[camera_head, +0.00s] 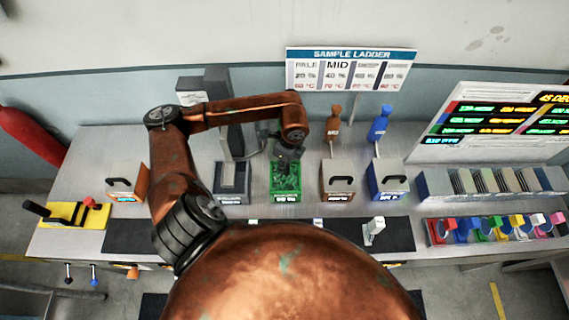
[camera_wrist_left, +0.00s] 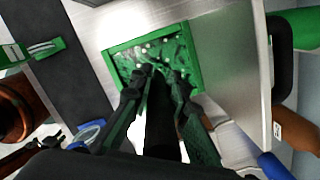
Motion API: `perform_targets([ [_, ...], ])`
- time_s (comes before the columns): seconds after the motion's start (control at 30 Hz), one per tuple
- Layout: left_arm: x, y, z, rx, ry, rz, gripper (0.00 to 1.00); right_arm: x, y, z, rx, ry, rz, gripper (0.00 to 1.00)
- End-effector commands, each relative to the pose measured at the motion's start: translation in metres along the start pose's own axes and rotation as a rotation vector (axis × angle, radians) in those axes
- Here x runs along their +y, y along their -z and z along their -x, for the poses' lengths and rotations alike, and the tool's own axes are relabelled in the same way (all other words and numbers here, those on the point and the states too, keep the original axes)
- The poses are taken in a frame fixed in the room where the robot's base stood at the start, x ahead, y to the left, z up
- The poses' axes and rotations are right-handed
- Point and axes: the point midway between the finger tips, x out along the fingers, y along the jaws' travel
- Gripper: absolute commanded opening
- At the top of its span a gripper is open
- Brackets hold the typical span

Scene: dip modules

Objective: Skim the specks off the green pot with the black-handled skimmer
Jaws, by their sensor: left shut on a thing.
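The green pot (camera_head: 285,197) stands open in the middle of the bench. In the left wrist view the pot (camera_wrist_left: 194,72) holds dark green liquid with several pale specks on it. My left gripper (camera_head: 288,153) is above the pot, pointing down. In the left wrist view my left gripper (camera_wrist_left: 160,78) is shut on a black handle (camera_wrist_left: 161,125), which I take to be the skimmer's. The skimmer's head is hidden, so I cannot tell whether it touches the liquid. My right gripper is not in view.
A grey open container (camera_head: 232,197) stands left of the pot. Lidded brown (camera_head: 338,190) and blue (camera_head: 388,185) boxes stand close on its right. A yellow tray (camera_head: 75,214) and an orange box (camera_head: 130,185) are at the left. A dark mat (camera_head: 345,233) runs in front.

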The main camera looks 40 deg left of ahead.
Motion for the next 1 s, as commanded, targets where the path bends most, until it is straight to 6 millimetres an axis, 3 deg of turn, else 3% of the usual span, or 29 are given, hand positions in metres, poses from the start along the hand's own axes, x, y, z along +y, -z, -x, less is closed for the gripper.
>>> perform_targets([
  [0.1,0.000,0.000,-0.001,0.000,0.000,0.000,0.00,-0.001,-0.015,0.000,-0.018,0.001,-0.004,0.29],
  [0.3,0.000,0.000,0.000,0.000,0.000,0.000,0.00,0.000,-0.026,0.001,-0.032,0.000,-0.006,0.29],
  [0.63,-0.012,-0.001,-0.001,0.000,0.002,0.001,0.00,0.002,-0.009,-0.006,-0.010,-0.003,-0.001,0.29],
  [1.0,-0.031,-0.002,-0.002,0.000,0.000,0.000,0.00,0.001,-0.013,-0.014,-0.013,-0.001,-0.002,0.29],
])
